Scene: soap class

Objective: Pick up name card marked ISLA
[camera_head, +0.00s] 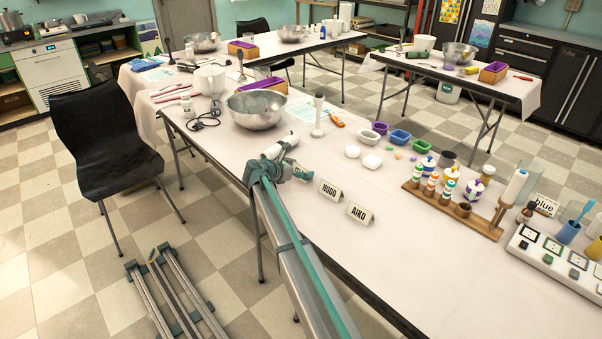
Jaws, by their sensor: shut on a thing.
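My gripper (297,171) is low over the near left edge of the front table, just left of the name cards. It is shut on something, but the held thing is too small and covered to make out. A white name card marked HUGO (330,190) stands on the table just right of my gripper, apart from it. A second card marked AIKO (359,213) stands further right and nearer. I see no card with ISLA legible on it; the jaws and arm hide the spot around them.
A metal bowl (257,109) and a white hand blender (318,116) stand behind my gripper. A wooden rack (452,211) of bottles and a white socket box (557,262) are at right. The table's near middle is clear. A black chair (107,140) stands left.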

